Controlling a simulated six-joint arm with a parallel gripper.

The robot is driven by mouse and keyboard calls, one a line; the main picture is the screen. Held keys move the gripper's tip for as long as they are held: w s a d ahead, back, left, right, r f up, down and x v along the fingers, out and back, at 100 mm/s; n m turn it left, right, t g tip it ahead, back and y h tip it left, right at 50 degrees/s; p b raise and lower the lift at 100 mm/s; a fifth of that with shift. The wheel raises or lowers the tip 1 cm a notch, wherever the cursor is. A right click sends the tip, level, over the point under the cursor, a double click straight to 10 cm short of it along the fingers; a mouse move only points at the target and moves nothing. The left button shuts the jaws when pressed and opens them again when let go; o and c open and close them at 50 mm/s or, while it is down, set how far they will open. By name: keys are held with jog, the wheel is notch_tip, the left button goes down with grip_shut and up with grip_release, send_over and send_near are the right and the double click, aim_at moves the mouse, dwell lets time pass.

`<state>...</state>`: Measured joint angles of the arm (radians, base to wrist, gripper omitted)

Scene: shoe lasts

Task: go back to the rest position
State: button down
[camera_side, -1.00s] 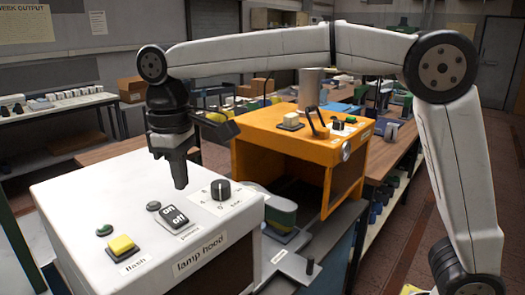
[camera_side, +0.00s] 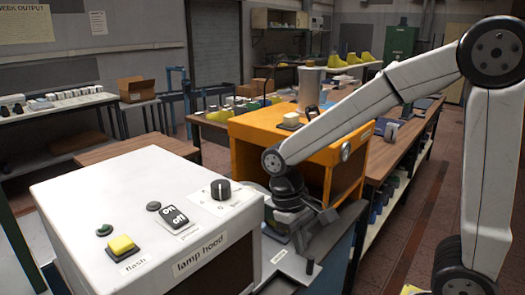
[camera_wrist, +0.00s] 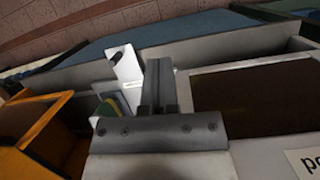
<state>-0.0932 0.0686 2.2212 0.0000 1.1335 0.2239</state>
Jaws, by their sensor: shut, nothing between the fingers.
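My gripper (camera_side: 300,240) is low between the white lamp hood box (camera_side: 80,200) and the orange box (camera_side: 250,145), beside the lamp hood's right side. In the wrist view my gripper (camera_wrist: 158,75) has its fingers together with nothing between them. On top of the lamp hood are a yellow flash button (camera_side: 121,245), an on/off rocker switch (camera_side: 174,217) and a black knob (camera_side: 220,189). My gripper is apart from these controls. The fingertips are hard to make out in the side view.
A grey fixture (camera_side: 285,258) with a small black post (camera_side: 310,266) is just below my gripper. A white slotted plate (camera_wrist: 127,75) stands left of my fingers in the wrist view. Benches with cardboard boxes (camera_side: 137,89) are behind. The space above the lamp hood is clear.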

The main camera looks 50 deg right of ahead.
notch_tip(320, 180, down, 7)
jog(key=d+n+t, duration=0.1)
jog(key=d+t, duration=0.1)
jog(key=t, duration=0.3)
jog(key=shift+w+d+r+t, duration=0.15)
jog(key=shift+w+d+t, duration=0.15)
jog(key=shift+t, duration=0.1)
dwell(0.8)
